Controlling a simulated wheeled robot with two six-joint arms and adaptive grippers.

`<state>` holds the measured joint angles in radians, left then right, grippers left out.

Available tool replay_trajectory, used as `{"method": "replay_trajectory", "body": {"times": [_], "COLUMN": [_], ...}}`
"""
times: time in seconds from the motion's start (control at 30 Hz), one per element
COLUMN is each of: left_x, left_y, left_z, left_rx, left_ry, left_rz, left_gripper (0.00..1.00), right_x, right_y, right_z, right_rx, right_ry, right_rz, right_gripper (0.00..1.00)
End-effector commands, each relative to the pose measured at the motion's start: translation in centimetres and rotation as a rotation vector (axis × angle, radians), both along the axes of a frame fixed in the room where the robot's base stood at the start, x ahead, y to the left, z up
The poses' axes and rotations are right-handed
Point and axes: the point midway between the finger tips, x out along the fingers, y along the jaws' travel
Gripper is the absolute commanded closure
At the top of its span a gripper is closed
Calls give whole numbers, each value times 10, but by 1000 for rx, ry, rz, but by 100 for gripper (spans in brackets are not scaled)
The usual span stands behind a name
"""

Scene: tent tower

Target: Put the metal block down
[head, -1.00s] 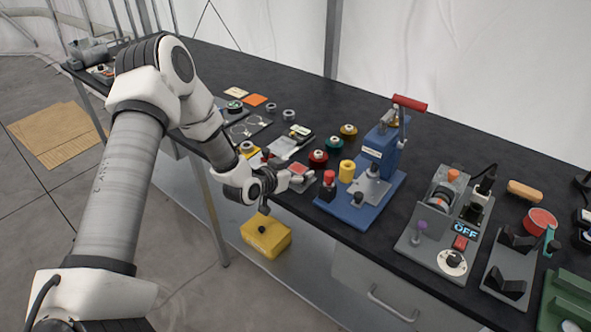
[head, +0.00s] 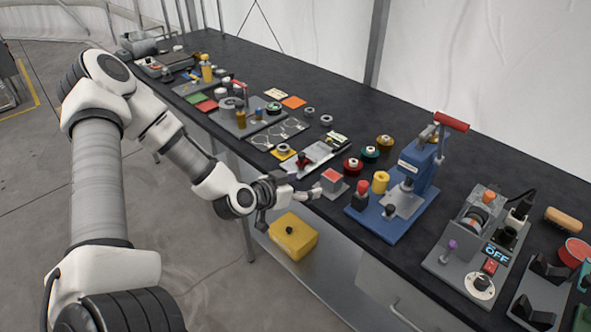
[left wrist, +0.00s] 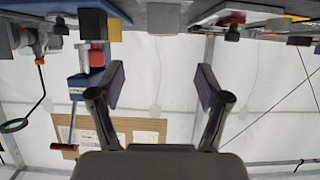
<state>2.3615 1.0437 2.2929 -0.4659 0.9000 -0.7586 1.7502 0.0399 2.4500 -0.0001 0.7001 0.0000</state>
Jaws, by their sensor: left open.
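The metal block, a small grey block with a red top (head: 332,182), sits upright on the black bench near its front edge, just left of the blue press. My left gripper (head: 308,191) is open and empty, its fingertips just to the left of the block. In the head view I cannot tell whether they touch it. In the left wrist view, which is upside down, the open fingers (left wrist: 160,78) have clear space between them, and a grey block face (left wrist: 163,17) shows beyond them at the top edge. My right gripper is not in view.
The blue press (head: 400,205) with a red handle stands right of the block, with a red-topped post and yellow cylinder on its base. A grey plate with a red knob (head: 308,157) lies to the left. A yellow box (head: 293,238) sits on the lower shelf.

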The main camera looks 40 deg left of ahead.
Motion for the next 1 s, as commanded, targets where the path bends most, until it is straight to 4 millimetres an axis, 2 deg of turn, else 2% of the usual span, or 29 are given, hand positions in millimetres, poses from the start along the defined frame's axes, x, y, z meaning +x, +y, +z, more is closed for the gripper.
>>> {"method": "replay_trajectory", "body": {"times": [0.07, 0.17, 0.27, 0.33, 0.4, 0.5, 0.53, 0.63, 1.0], "left_x": [-8, -35, -89, -137, -185, -236, -246, -263, -262], "left_y": [-15, -49, -90, -114, -130, -142, -144, -146, -146], "left_z": [-18, -64, -125, -162, -188, -208, -211, -215, -215], "left_rx": [-8, -34, -53, -49, -29, 6, 14, 27, 25], "left_ry": [80, 287, 577, 775, 940, 1094, 1122, 1167, 1166], "left_rz": [-24, -57, -59, -32, 5, 60, 72, 97, 100], "left_gripper": [23, 23, 23, 23, 23, 23, 23, 23, 23], "right_x": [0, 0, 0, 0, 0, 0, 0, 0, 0], "right_y": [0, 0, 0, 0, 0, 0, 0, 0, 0], "right_z": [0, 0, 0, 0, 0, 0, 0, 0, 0], "right_rx": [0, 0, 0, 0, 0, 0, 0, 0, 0], "right_ry": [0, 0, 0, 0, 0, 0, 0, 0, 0], "right_rz": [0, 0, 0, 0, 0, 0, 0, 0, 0], "right_gripper": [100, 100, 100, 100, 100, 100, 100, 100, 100]}}
